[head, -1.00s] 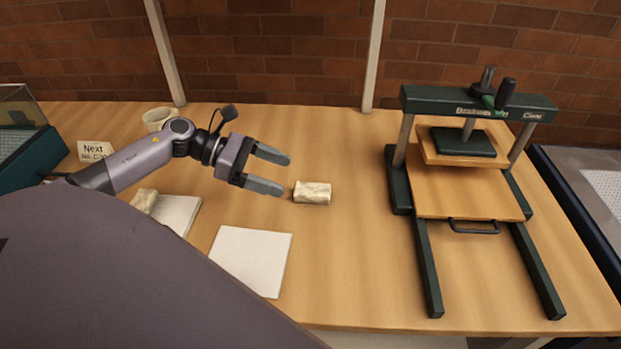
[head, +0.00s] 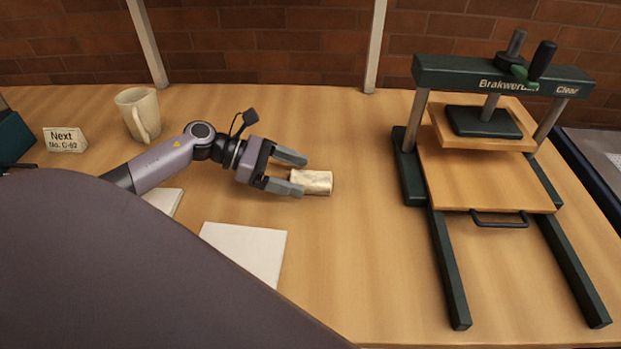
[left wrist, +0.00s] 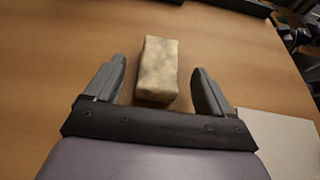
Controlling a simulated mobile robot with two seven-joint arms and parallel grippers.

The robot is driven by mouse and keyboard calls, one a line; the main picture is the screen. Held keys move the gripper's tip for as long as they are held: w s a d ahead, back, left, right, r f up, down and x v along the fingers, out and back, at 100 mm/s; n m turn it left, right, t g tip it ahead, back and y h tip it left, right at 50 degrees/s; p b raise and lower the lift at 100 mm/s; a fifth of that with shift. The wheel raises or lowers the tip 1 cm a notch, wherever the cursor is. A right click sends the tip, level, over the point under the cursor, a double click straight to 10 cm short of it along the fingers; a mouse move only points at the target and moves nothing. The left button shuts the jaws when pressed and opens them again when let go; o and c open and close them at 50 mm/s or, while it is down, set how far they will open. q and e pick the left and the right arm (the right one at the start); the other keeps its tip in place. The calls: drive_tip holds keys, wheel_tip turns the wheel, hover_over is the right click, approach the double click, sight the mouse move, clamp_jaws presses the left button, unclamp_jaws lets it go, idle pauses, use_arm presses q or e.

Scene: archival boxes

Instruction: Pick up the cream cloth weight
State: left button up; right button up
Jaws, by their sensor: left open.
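The cream cloth weight (head: 315,182), a small mottled block, lies on the wooden table near the middle of the head view. My left gripper (head: 297,175) is open beside it, with its fingertips at the block's left end. In the left wrist view the weight (left wrist: 157,68) lies between the two fingers of the gripper (left wrist: 161,78), with a gap on each side. Its near end reaches in between the fingers. My right gripper is not in view.
A green press (head: 484,180) stands to the right. A white sheet or pad (head: 245,250) lies in front of my left gripper. A mug (head: 139,113) and a "Next" sign (head: 65,139) stand at the back left. The table between weight and press is clear.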

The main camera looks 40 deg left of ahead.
sight(314, 182)
use_arm(q)
drive_tip(key=shift+x, duration=1.15)
drive_tip(key=c, duration=1.4)
drive_tip(key=shift+r, duration=0.1)
